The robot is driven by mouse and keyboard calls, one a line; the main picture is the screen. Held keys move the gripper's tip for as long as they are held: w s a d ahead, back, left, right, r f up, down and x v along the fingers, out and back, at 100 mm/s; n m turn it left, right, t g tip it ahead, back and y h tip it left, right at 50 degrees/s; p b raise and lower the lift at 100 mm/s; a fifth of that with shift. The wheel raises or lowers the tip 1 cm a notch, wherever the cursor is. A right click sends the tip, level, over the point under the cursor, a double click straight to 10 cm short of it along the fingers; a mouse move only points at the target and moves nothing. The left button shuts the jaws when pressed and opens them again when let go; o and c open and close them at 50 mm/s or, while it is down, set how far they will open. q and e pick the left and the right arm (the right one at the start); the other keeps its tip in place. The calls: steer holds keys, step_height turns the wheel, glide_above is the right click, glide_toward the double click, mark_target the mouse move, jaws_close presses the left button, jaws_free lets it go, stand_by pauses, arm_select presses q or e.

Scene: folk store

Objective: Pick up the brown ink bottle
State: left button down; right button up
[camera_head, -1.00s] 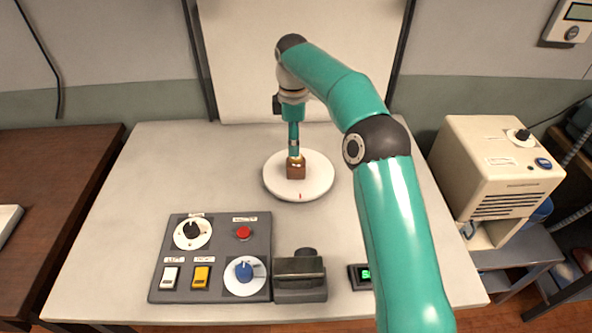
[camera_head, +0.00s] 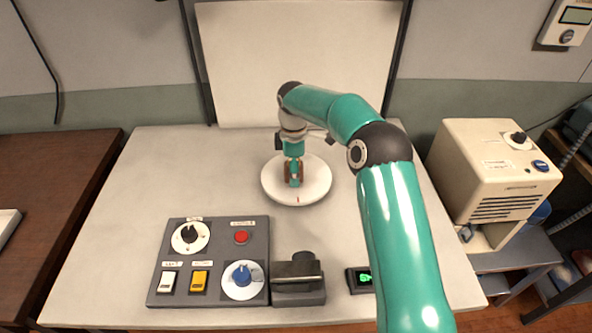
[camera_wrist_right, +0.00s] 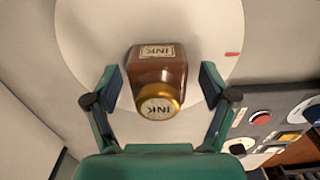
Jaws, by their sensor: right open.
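The brown ink bottle (camera_wrist_right: 158,72) has a gold cap and an "INK" label. It stands on a round white plate (camera_head: 315,190) on the table, and in the head view it is mostly hidden behind my gripper. My right gripper (camera_wrist_right: 158,88) is open, with one finger on each side of the bottle in the wrist view. A gap shows between the bottle and each finger. In the head view my right gripper (camera_head: 294,182) is low over the plate. My left gripper is in neither view.
A control panel (camera_head: 208,262) with knobs, switches and a red button lies at the table's front left. A dark grey device (camera_head: 298,285) and a small green display (camera_head: 362,279) sit beside it. A beige machine (camera_head: 490,165) stands at the right.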

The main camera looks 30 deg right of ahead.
steer(key=c, duration=1.4)
steer(key=shift+o, duration=0.2)
steer(key=shift+r, duration=0.1)
